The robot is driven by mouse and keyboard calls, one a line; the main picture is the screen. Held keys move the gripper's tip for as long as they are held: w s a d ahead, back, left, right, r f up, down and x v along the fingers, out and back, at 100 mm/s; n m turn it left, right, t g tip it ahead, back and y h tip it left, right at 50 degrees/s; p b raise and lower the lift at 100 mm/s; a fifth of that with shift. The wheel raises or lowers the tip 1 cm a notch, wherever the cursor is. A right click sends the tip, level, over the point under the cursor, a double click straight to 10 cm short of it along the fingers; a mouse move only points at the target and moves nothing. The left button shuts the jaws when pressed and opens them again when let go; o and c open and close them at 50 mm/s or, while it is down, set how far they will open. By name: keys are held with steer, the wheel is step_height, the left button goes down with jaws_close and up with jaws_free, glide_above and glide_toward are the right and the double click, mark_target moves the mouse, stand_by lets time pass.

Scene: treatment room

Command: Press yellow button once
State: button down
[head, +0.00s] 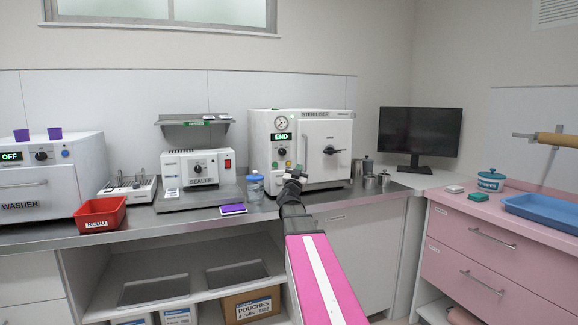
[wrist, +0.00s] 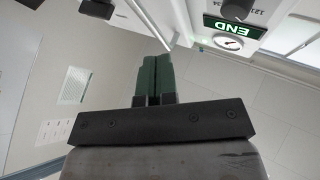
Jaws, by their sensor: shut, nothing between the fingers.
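The white sterilizer (head: 330,135) stands on the counter with its gauge, a green END display (head: 281,137) and a dark knob (head: 281,152) on its left front panel. A small yellow spot (head: 299,167), perhaps the yellow button, shows low on this panel beside my gripper (head: 289,166). My gripper is in front of the lower panel and hides part of it; I cannot tell whether it touches. In the wrist view my green fingers (wrist: 153,80) are together and empty. The END display (wrist: 228,25) appears upside down there, right of the fingers. No yellow button is clear in that view.
A water bottle (head: 255,187) and a purple-screened device (head: 233,210) are left of my arm. Metal canisters (head: 383,179) stand right of the sterilizer. The sealer (head: 197,172), a red bin (head: 100,214) and the washer (head: 40,185) are farther left.

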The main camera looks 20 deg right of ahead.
steer(key=shift+w+a, duration=0.2)
steer(key=shift+w, duration=4.1)
steer(key=shift+w, duration=0.4)
steer(key=shift+w, duration=0.65)
steer(key=shift+s, duration=1)
steer(key=shift+s+d, duration=0.1)
steer(key=shift+s, duration=2.3)
